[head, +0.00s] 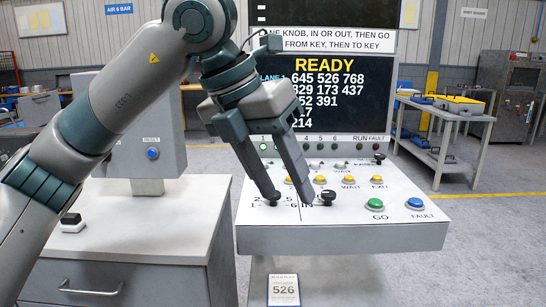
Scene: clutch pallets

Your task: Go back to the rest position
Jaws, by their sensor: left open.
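My left gripper (290,194) reaches down from the upper left over the sloped white control panel (350,236). Its two dark fingers are spread apart, with the tips close to the panel face among the printed lane numbers. A black knob (327,198) sits just right of the right fingertip; I cannot tell whether they touch. The left fingertip hides part of another dark knob or marking near the panel's left side. Nothing shows held between the fingers. My right gripper is not in view.
The panel carries yellow buttons (349,180), a green GO button (375,204) and a blue FAULT button (415,203). A display (325,66) reading READY stands behind it. A grey cabinet (150,214) is at left. Open floor (495,220) lies to the right.

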